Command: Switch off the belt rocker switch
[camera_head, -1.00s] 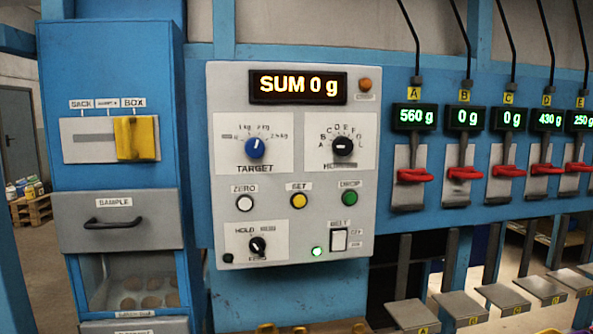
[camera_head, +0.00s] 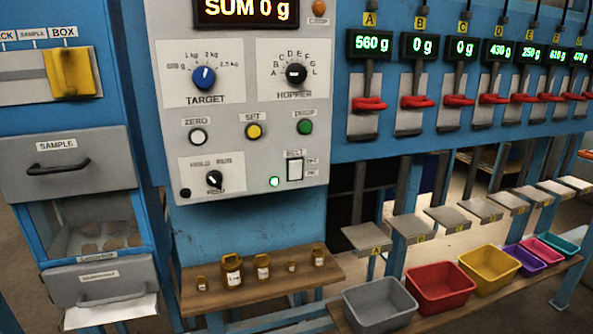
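The belt rocker switch (camera_head: 295,168) is a small white rocker in a dark frame at the lower right of the grey control panel (camera_head: 240,60). A label sits above it and small position labels are at its right, too blurred to read for certain. A small green lamp (camera_head: 274,182) glows to its left. Which side of the rocker is pressed in is too small to tell. Neither of my grippers shows in the head view, and nothing covers the switch.
A wooden shelf (camera_head: 190,279) with several amber jars is below the panel. Coloured bins, such as the grey bin (camera_head: 379,306) and red bin (camera_head: 440,289), stand at the lower right. Red levers (camera_head: 368,104) line the right. A sample drawer (camera_head: 66,162) is at the left.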

